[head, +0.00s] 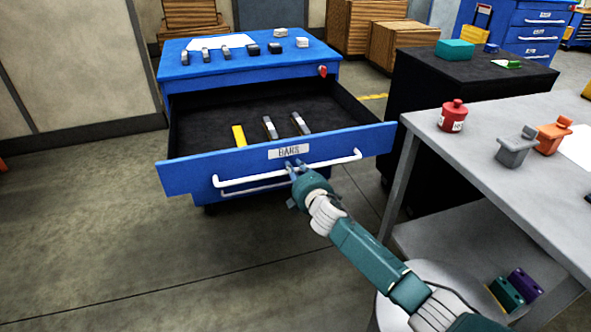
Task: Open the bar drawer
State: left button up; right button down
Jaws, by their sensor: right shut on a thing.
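The bar drawer (190,177) is a blue drawer labelled BARS in a blue cabinet (250,68). It stands pulled well out, and its dark inside shows. A yellow bar (239,136) and two grey bars (270,128) lie in it. A white handle (335,162) runs across its front. My right gripper (294,167) is at the middle of this handle and shut on it; the fingers partly hide the handle there. My left gripper is not in view.
A grey table (480,130) at the right carries a red container (452,116) and grey and orange parts. A black cabinet (412,72) stands behind it. Wooden crates (402,44) are at the back. The floor left of the drawer is clear.

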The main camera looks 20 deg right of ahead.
jog(key=shift+d+f, duration=0.1)
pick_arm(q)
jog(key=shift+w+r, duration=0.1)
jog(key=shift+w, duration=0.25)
pick_arm(e)
jog(key=c, duration=1.6)
grip_release()
jog(key=shift+c, duration=0.2)
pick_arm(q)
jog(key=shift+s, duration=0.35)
pick_arm(e)
jog(key=s+r, duration=0.2)
jog(key=s, duration=0.9)
jog(key=shift+s+d+r, duration=0.2)
jog(key=shift+s, duration=0.2)
jog(key=shift+f, duration=0.1)
